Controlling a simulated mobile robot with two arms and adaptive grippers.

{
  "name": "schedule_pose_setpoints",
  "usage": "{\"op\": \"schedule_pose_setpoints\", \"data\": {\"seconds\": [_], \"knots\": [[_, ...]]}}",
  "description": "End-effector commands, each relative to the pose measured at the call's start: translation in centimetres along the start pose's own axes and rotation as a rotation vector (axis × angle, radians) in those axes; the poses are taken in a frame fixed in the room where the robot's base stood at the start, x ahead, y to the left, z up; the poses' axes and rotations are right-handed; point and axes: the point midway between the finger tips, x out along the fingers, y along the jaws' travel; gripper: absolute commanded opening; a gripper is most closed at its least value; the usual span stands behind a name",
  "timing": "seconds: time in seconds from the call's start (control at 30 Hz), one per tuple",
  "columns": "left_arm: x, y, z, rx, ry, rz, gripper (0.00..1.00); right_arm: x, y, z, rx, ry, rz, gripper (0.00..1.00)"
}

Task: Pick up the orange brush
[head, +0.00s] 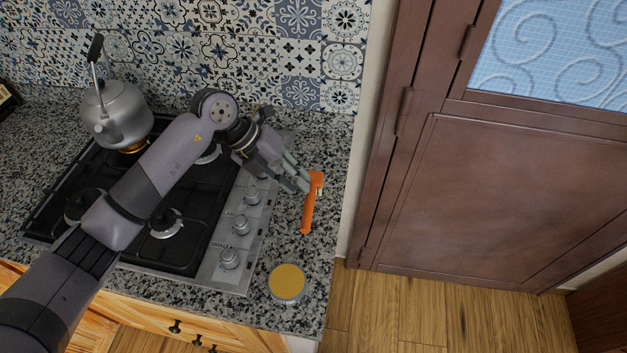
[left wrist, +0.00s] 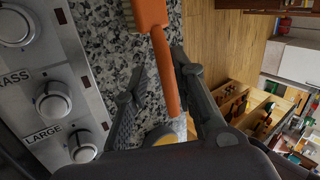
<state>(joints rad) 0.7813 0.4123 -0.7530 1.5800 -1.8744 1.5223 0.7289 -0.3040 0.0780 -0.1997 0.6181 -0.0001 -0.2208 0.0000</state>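The orange brush (head: 308,212) lies on the speckled granite counter, right of the stove, with its bristled head at the far end. It also shows in the left wrist view (left wrist: 164,66), where its handle runs between my fingers, nearer the right finger. My left gripper (head: 302,180) is at the brush's head end in the head view. In the left wrist view its fingers (left wrist: 157,74) are spread apart, with a gap between the left finger and the handle. Whether the right finger touches the handle I cannot tell. My right gripper is not in view.
A round can with a yellow top (head: 287,280) stands on the counter nearer the front edge. The gas stove (head: 205,240) with its knobs (head: 241,225) is left of the brush. A metal kettle (head: 116,112) stands on it. The counter (head: 341,160) ends close right of the brush.

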Motion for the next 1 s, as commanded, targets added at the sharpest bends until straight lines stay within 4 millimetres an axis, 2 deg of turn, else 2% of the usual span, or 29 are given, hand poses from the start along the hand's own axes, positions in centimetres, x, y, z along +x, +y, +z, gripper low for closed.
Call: {"op": "schedule_pose_setpoints", "data": {"seconds": [0.1,0.27,0.43,0.6,0.87,1.0], "knots": [[1.2,-0.1,0.0,0.001,0.001,-0.002,0.25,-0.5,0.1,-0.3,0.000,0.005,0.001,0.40],[2.2,-0.1,-0.1,-0.001,0.002,0.000,0.25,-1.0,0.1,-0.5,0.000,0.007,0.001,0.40],[4.5,-0.5,-0.2,-0.002,0.004,-0.002,0.25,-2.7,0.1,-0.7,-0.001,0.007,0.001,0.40],[6.6,-0.3,-0.1,0.000,0.001,-0.001,0.25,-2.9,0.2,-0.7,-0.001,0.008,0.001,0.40],[6.9,-0.1,0.0,0.001,-0.001,0.000,0.25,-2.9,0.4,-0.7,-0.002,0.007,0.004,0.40],[6.9,-0.1,0.0,0.001,-0.001,0.000,0.15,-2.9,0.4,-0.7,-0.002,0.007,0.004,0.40]]}}
